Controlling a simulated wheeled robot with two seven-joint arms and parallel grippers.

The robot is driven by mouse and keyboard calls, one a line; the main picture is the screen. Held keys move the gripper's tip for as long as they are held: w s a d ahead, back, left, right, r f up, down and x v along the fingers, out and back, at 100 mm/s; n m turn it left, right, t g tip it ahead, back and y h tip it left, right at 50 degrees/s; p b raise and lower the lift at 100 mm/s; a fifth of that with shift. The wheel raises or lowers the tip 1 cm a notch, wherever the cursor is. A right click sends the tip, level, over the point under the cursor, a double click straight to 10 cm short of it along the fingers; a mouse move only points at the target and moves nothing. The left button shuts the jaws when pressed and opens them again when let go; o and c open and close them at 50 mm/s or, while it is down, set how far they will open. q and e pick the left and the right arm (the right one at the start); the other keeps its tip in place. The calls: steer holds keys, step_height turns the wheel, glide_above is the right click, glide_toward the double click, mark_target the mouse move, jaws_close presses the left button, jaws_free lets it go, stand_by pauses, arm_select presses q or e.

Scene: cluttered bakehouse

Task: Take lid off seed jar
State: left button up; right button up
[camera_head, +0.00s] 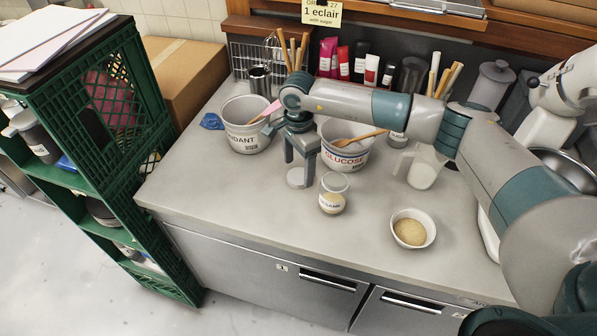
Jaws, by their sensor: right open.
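A small glass jar (333,196) with a sesame label stands upright on the counter, with pale seeds in its lower part. Its top shows a glass rim and no lid on it. A flat whitish round disc (298,179), which looks like the lid, is just left of the jar, apart from it. My right gripper (300,167) points down over the disc, its fingers apart. I cannot tell whether the fingertips touch the disc. My left gripper is not in view.
A fondant tub (244,138) and a glucose tub (343,158) with a wooden spoon stand behind. A green crate shelf (130,190) borders the left. The front-left counter (215,200) is clear.

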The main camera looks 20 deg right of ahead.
mark_target(298, 175)
step_height(298, 175, up, 10)
steer(key=b, duration=0.3)
steer(key=shift+f, duration=0.15)
stand_by(0.5)
